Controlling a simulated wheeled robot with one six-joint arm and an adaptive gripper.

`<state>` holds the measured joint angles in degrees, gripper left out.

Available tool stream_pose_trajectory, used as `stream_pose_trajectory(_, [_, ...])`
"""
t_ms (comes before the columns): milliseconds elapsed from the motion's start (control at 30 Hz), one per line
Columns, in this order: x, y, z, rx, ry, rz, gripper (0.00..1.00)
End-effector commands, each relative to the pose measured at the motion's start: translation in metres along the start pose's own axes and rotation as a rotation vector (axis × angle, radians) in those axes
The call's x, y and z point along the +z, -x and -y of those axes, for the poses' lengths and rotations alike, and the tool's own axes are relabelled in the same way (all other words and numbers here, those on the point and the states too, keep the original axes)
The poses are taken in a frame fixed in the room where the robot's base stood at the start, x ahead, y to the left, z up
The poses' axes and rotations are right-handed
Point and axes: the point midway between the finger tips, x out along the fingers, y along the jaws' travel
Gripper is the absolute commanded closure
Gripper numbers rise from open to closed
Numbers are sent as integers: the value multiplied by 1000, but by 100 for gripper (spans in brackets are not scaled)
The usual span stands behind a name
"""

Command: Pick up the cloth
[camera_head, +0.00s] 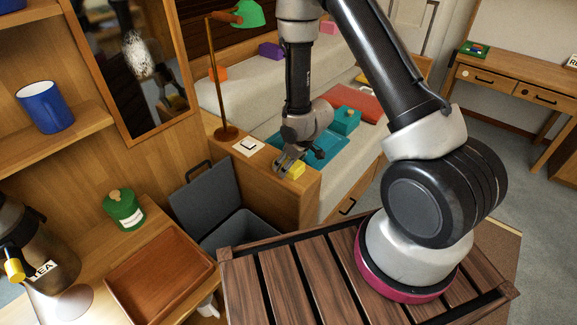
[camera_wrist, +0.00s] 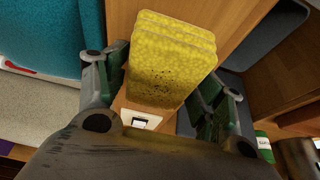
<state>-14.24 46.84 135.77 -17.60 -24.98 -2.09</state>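The cloth (camera_head: 295,170) is a yellow, folded, sponge-like block at the end of the wooden ledge (camera_head: 306,190). In the wrist view the cloth (camera_wrist: 172,58) is large, speckled dark in its middle, and layered along its far edge. My gripper (camera_head: 286,160) is low at the ledge, right by the cloth. In the wrist view its fingers (camera_wrist: 165,85) stand on the left and right of the cloth, very close to its sides. I cannot tell whether they press on it or whether the cloth is clear of the ledge.
A white switch card (camera_head: 248,147) and a green lamp (camera_head: 228,131) are on the ledge. An open grey bin (camera_head: 207,195) is left below. A teal tray (camera_head: 322,150) lies to the right. A wooden tray (camera_head: 160,275) and green jar (camera_head: 123,210) are on the left counter.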

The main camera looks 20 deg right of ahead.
Motion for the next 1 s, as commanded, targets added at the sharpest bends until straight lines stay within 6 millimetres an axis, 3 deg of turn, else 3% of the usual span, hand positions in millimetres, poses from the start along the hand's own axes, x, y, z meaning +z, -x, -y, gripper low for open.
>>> stream_pose_trajectory(33, [0, 0, 0, 0, 0, 0, 49])
stream_pose_trajectory(133, [0, 0, 0, 0, 0, 0, 64])
stream_pose_trajectory(533, [-4, 8, 0, 1, 0, -2, 64])
stream_pose_trajectory(1000, [-36, 87, 0, 0, 1, -3, 64])
